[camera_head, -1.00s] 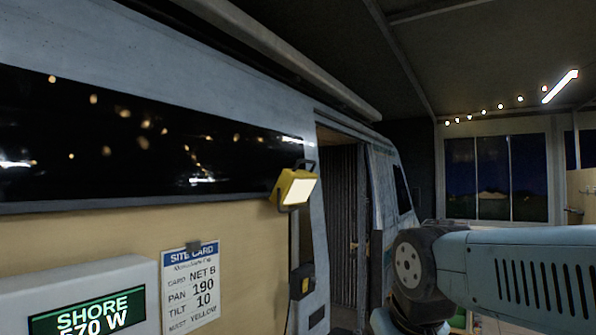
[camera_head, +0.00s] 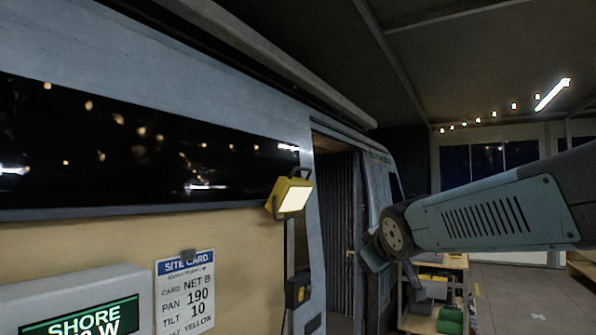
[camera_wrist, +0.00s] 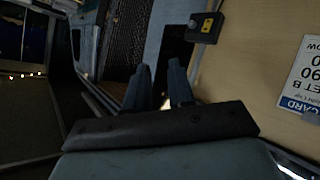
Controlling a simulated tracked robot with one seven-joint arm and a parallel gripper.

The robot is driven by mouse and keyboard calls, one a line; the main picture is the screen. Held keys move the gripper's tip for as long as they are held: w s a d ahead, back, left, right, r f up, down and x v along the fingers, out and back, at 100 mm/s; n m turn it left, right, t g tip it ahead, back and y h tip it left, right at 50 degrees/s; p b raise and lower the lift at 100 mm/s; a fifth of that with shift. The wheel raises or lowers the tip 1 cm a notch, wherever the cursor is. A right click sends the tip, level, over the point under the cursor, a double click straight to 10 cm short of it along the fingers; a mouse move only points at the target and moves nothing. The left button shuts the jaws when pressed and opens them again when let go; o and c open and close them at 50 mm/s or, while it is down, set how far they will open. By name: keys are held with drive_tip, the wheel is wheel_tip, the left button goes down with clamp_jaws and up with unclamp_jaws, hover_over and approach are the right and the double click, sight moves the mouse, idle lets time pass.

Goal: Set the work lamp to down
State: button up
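The work lamp (camera_head: 289,196) is a yellow box with a bright lit face and a dark bracket on top. It is mounted at the van's side, by the right end of the dark window. Its lit face points right and toward me, tilted in the picture. The lamp is not clear in the wrist view. My gripper (camera_wrist: 159,68) shows in the wrist view with two dark fingers apart and nothing between them. In the head view my arm is at the right, well apart from the lamp, and the fingers are not clear there.
A small black and yellow box (camera_head: 298,290) is on the van side below the lamp; it also shows in the wrist view (camera_wrist: 207,28). A site card (camera_head: 186,292) and a SHORE display (camera_head: 85,318) are at lower left. A loaded shelf (camera_head: 440,290) stands at right.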

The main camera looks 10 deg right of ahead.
drive_tip(key=w+r+n+t+y, duration=0.2)
drive_tip(key=w+r+n+t, duration=0.4)
drive_tip(key=w+r, duration=0.5)
drive_tip(key=n+y, duration=0.9)
drive_tip(key=n, duration=0.2)
approach(300, 180)
wheel_tip(300, 180, up, 2)
drive_tip(key=s, duration=0.2)
drive_tip(key=shift+t, duration=0.4)
drive_tip(key=x, duration=1.2)
drive_tip(key=shift+w+d+r, duration=0.15)
drive_tip(key=shift+w+d, duration=0.15)
clamp_jaws()
